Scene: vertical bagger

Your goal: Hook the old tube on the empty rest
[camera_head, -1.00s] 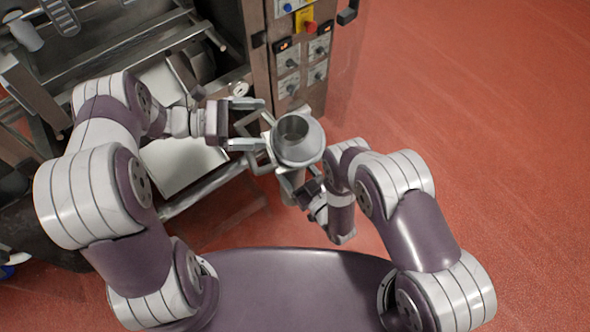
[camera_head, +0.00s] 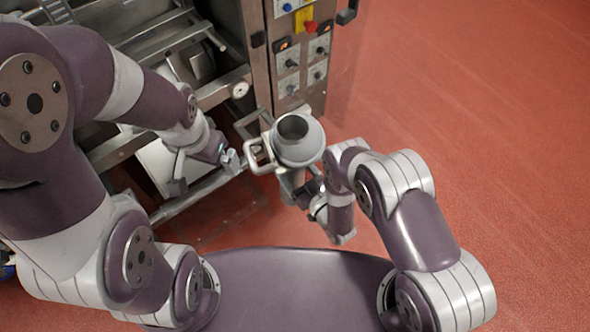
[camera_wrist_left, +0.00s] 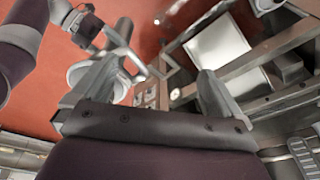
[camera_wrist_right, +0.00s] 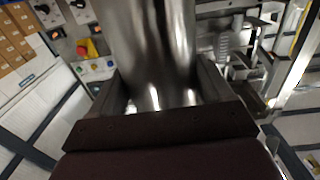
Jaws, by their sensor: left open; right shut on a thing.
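The old tube (camera_head: 299,150) is a grey metal tube with a wide round collar on top and a loop handle on its left side. My right gripper (camera_head: 312,190) is shut on its body below the collar. In the right wrist view the shiny tube (camera_wrist_right: 152,45) stands between the fingers (camera_wrist_right: 160,98). My left gripper (camera_head: 205,172) is open and empty, left of the handle and apart from it. The left wrist view shows its spread fingers (camera_wrist_left: 162,85) with the tube (camera_wrist_left: 88,75) beyond the left one. I cannot make out the empty rest for certain.
The bagger's metal frame (camera_head: 215,92) and rails fill the upper left, close to my left arm. A control cabinet (camera_head: 290,60) with knobs and a red button stands behind the tube. The red floor (camera_head: 460,110) at right is clear.

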